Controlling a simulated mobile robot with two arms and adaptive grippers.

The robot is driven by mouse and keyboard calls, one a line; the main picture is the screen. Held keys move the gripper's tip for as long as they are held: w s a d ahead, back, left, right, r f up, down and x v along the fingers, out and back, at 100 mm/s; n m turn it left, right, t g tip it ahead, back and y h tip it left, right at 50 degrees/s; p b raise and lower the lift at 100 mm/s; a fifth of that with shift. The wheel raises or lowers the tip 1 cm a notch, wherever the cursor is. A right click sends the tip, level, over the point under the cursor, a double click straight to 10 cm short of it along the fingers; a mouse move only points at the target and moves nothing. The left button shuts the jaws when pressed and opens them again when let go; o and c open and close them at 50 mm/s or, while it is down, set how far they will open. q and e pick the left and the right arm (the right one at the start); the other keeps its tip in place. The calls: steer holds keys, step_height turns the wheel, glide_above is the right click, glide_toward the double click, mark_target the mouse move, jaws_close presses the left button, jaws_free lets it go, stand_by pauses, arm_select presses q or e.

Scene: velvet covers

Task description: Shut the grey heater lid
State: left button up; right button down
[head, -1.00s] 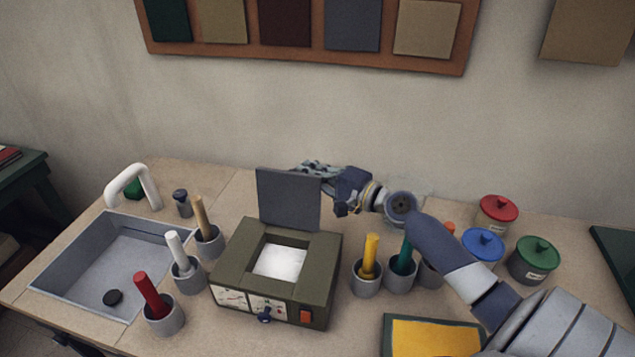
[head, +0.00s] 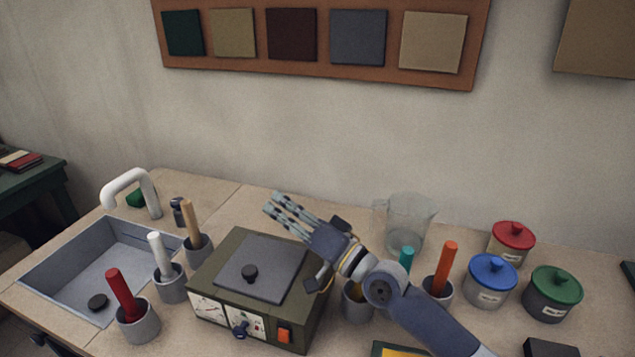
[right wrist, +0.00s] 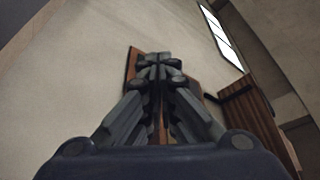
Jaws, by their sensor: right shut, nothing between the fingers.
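The grey heater lid (head: 264,267) lies flat over the top opening of the olive-green heater box (head: 205,276) in the head view, with its dark knob upward. The white inside of the heater is hidden under it. My right gripper (head: 278,208) is shut and empty. It is above and behind the lid's back right corner, its fingers pointing to the back left; I see no contact with the lid. In the right wrist view its fingers (right wrist: 158,68) are together with nothing between them. My left gripper is not in view.
Cups with a red (head: 121,294), a white and a tan handle stand left of the heater, beside the sink (head: 60,262). A clear jug (head: 408,222), more handled cups and pots with red, blue (head: 492,275) and green lids stand to the right, near my right arm.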

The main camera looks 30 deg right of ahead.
steer(key=s+a+f, duration=0.1)
steer(key=a, duration=0.1)
steer(key=s+a+f, duration=0.2)
steer(key=shift+s+a, duration=0.1)
steer(key=shift+s, duration=0.05)
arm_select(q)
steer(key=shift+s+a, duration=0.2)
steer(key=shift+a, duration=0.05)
arm_select(e)
steer(key=shift+s+a+f, duration=0.25)
steer(key=shift+a+f, duration=0.05)
steer(key=shift+f, duration=0.2)
steer(key=shift+s+a+f, duration=0.25)
steer(key=shift+f, duration=0.2)
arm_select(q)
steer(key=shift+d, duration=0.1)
